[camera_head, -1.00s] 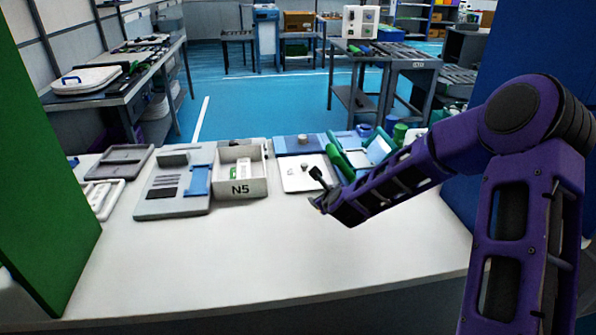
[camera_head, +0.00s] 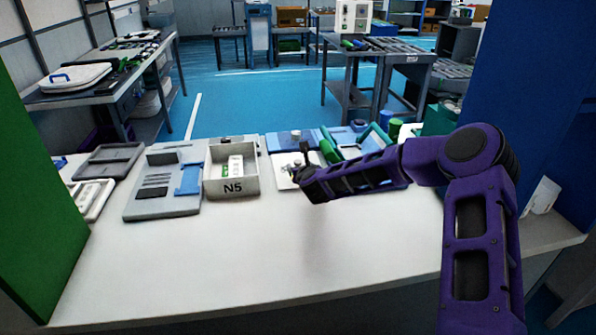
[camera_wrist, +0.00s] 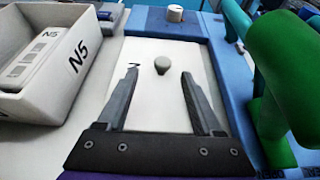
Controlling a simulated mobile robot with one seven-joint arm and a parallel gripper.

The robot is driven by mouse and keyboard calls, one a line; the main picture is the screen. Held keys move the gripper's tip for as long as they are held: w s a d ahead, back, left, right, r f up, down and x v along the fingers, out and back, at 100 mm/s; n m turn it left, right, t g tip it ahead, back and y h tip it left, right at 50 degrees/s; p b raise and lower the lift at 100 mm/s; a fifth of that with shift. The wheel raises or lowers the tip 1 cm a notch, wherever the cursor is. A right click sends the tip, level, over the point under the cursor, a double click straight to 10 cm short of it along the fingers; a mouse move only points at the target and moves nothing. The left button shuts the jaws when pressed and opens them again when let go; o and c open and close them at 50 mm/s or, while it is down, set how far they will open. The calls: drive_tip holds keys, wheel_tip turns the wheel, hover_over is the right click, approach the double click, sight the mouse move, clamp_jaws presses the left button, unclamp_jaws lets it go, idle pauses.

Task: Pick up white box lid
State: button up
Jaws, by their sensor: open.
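The white box lid (camera_wrist: 152,105) is a flat white plate with a small grey-white knob (camera_wrist: 163,65) standing up from it. It lies flat on the worktop, in or beside a blue frame, with a dark marking partly showing. In the head view the lid (camera_head: 281,163) is partly covered by my arm. My gripper (camera_wrist: 160,74) is open and empty over the lid. In the wrist view its two fingers point toward the knob, which shows between and slightly beyond the tips. The gripper also shows in the head view (camera_head: 295,173). The exact height above the lid is unclear.
An open box marked N5 (camera_head: 232,186) stands close left of the lid. Green cylinders (camera_wrist: 275,85) rise close on the right. A small white cylinder (camera_wrist: 174,13) stands beyond the lid. A grey fixture board (camera_head: 160,207) lies further left. The front worktop (camera_head: 240,265) is clear.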

sight(299, 163)
drive_tip(key=shift+x, duration=3.3)
drive_tip(key=shift+d, duration=0.2)
drive_tip(key=shift+c, duration=0.3)
clamp_jaws()
